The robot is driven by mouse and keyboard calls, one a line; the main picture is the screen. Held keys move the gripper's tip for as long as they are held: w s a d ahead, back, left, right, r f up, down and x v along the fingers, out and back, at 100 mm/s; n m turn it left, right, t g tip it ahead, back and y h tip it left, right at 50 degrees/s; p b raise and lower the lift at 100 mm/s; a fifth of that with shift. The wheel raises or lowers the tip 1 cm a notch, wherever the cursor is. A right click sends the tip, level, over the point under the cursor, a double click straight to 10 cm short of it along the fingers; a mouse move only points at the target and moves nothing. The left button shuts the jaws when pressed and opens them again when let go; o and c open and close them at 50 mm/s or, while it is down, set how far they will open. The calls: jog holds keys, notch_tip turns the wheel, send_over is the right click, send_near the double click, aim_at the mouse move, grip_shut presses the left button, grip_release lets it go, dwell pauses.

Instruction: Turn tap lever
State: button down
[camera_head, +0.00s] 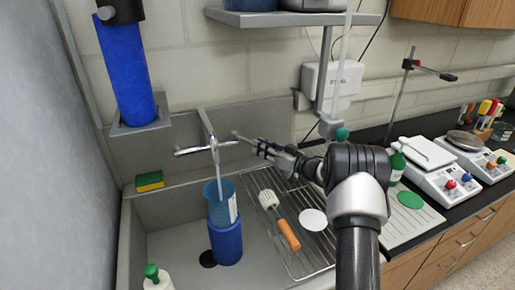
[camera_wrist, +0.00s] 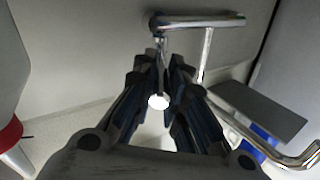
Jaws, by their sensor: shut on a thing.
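The chrome tap (camera_head: 206,148) stands at the back wall of the sink, and a stream runs from it down into a clear blue beaker (camera_head: 217,203). In the wrist view the tap's bar (camera_wrist: 205,20) crosses the top. The thin tap lever (camera_wrist: 161,50) runs down from the bar's left end, in between my fingers. My gripper (camera_head: 262,147) reaches in from the right and is shut on the lever. In the wrist view my gripper (camera_wrist: 160,72) hides part of the lever; a bright white end (camera_wrist: 158,101) shows between the fingers.
The beaker stands on a blue cylinder (camera_head: 226,242) in the sink. A wire rack (camera_head: 265,212) holds a brush with an orange handle (camera_head: 287,232). A sponge (camera_head: 149,181) lies on the sink ledge.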

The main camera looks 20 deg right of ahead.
jog(key=shift+f, duration=0.1)
jog(key=c, duration=1.8)
grip_release()
jog(key=shift+c, duration=0.2)
jog(key=shift+o, duration=1.3)
jog(key=shift+s+d, duration=0.2)
jog(key=shift+s, duration=0.05)
jog(key=v, duration=1.1)
jog(key=shift+s, duration=0.2)
